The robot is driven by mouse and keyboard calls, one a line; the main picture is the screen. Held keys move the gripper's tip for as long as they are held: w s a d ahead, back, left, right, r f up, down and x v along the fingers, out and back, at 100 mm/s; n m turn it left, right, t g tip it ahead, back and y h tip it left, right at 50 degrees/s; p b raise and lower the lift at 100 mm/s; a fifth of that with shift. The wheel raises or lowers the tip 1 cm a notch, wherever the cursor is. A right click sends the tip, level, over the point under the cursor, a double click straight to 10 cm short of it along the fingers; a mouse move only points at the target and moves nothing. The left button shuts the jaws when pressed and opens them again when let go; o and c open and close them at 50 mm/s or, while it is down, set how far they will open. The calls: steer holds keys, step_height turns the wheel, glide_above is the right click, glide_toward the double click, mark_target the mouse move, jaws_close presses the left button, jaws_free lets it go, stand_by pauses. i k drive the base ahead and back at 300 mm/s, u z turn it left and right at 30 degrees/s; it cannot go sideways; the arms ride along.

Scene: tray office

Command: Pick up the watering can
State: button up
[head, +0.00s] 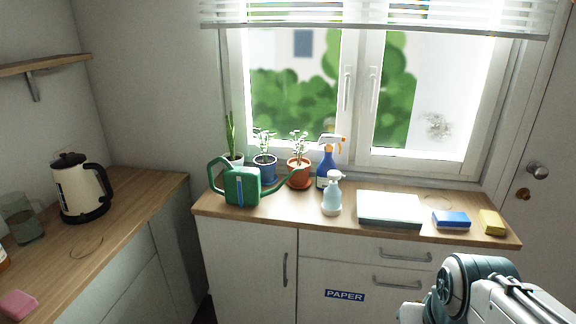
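The green watering can (241,187) stands upright on the wooden top of the cabinet under the window, near its left end. Its handle loops out to the left and its long spout reaches to the right, in front of the potted plants. My arm shows at the bottom right of the head view, well apart from the can. The end of my gripper cannot be made out, so its fingers and any hold are hidden.
Close behind the can stand a blue pot (265,168) and a terracotta pot (299,174). A blue spray bottle (325,168), a pale soap bottle (332,197) and a white box (390,209) stand to the right. A kettle (81,189) stands on the left counter (125,220).

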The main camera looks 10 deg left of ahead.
mark_target(242, 185)
steer(key=k, duration=0.6)
steer(key=u, duration=0.9)
steer(key=i, duration=2)
steer(key=z, duration=0.75)
